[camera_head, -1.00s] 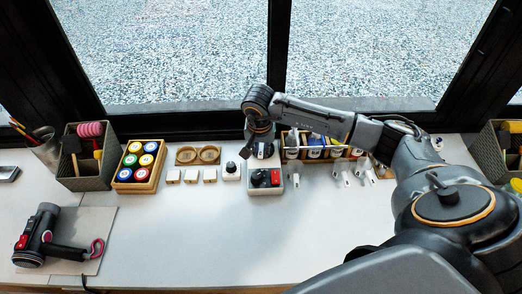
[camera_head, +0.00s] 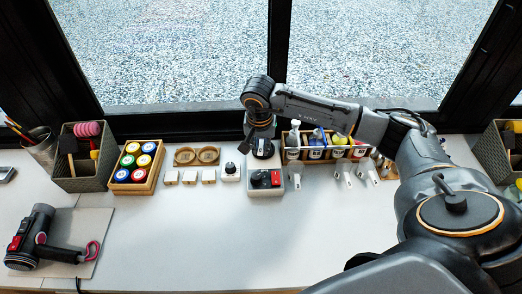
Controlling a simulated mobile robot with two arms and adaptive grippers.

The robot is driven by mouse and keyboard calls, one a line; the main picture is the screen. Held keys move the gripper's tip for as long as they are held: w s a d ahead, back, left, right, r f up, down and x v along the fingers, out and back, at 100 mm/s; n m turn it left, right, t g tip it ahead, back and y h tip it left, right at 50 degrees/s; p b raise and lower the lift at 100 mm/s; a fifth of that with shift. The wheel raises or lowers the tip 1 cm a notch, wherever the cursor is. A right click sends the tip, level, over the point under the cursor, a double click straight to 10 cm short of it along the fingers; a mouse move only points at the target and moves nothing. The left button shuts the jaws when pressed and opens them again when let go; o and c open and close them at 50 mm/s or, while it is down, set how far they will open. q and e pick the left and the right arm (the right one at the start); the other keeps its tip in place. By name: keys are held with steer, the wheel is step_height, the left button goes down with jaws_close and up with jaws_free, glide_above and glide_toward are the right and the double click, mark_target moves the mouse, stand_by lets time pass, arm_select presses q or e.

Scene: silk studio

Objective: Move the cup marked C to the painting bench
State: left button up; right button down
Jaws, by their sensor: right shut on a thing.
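My right gripper (camera_head: 253,146) reaches down from the right arm over the back row of the bench, near the window. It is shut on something. A small dark thing with a pale patch (camera_head: 262,148) shows at its fingers, and I cannot tell whether this is the cup marked C. The painting bench cannot be told apart by a label. My left gripper is out of view.
A white tray with red and black parts (camera_head: 265,181) lies just below the gripper. A bottle rack (camera_head: 325,154) stands to its right, partly behind my arm. A wooden box of coloured lids (camera_head: 137,167) and a hair dryer (camera_head: 32,240) are left. The front middle is clear.

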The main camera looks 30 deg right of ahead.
steer(key=shift+s+a+r+p, duration=0.3)
steer(key=shift+s+a+p, duration=0.2)
steer(key=shift+p, duration=0.2)
steer(key=shift+s+a+r+p, duration=0.15)
steer(key=shift+s+a+p, duration=0.75)
steer(key=shift+s, duration=0.3)
steer(key=shift+r, duration=0.15)
